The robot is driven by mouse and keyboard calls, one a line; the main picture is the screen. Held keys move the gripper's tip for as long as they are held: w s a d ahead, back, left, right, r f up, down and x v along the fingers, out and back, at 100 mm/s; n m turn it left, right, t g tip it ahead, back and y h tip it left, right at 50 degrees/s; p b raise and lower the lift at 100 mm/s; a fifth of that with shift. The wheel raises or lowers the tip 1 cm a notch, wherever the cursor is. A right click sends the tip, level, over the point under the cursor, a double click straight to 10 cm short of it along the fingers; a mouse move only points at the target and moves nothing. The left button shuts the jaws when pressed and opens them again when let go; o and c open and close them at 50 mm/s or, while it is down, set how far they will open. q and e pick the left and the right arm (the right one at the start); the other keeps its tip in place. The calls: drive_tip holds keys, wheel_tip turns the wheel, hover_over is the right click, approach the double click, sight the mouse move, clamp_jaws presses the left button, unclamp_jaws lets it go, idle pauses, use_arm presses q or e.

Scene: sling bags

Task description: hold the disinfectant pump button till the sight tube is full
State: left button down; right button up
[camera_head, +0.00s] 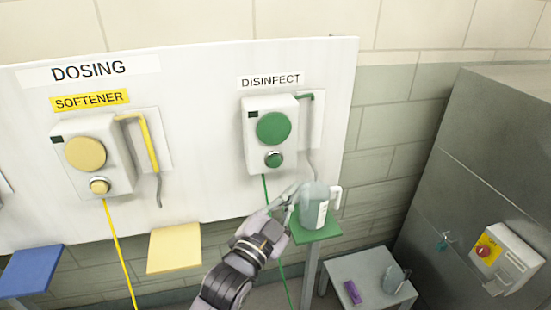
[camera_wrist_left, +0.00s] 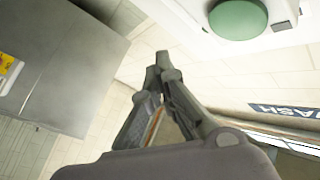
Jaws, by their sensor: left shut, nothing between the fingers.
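The disinfectant pump (camera_head: 258,135) is a white box with a big green disc (camera_head: 274,129) on the board under the DISINFECT label (camera_head: 271,81). A small green button (camera_head: 274,159) with a metal rim sits below the disc. A tube (camera_head: 311,150) runs down the pump's right side, green at the top; its fill level is too small to tell. My left gripper (camera_head: 290,196) is below the button, close to the left of a translucent jug (camera_head: 314,208), touching or not I cannot tell. In the left wrist view its fingers (camera_wrist_left: 163,62) are closed and empty; the green disc (camera_wrist_left: 238,18) shows above.
The jug stands on a green shelf (camera_head: 322,233). The yellow SOFTENER pump (camera_head: 92,155) is to the left, above a yellow shelf (camera_head: 174,248). A blue shelf (camera_head: 31,271) is far left. A grey side table (camera_head: 368,276) and grey cabinet (camera_head: 480,150) stand right.

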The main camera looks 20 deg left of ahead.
sight(277, 168)
use_arm(q)
drive_tip(key=w+a+b, duration=0.1)
drive_tip(key=w+a, duration=0.4)
drive_tip(key=w, duration=0.2)
drive_tip(key=shift+w, duration=0.2)
drive_tip(key=shift+w, duration=0.1)
idle(1.6)
drive_tip(key=shift+w+a+f, duration=0.1)
drive_tip(key=shift+w+a, duration=0.1)
drive_tip(key=shift+a, duration=0.05)
drive_tip(key=shift+w+a, duration=0.25)
drive_tip(key=shift+w, duration=0.2)
idle(0.7)
drive_tip(key=shift+s, duration=0.1)
idle(2.9)
drive_tip(key=shift+s+d+p, duration=0.4)
drive_tip(key=shift+s+d, duration=0.1)
drive_tip(key=shift+s, duration=0.2)
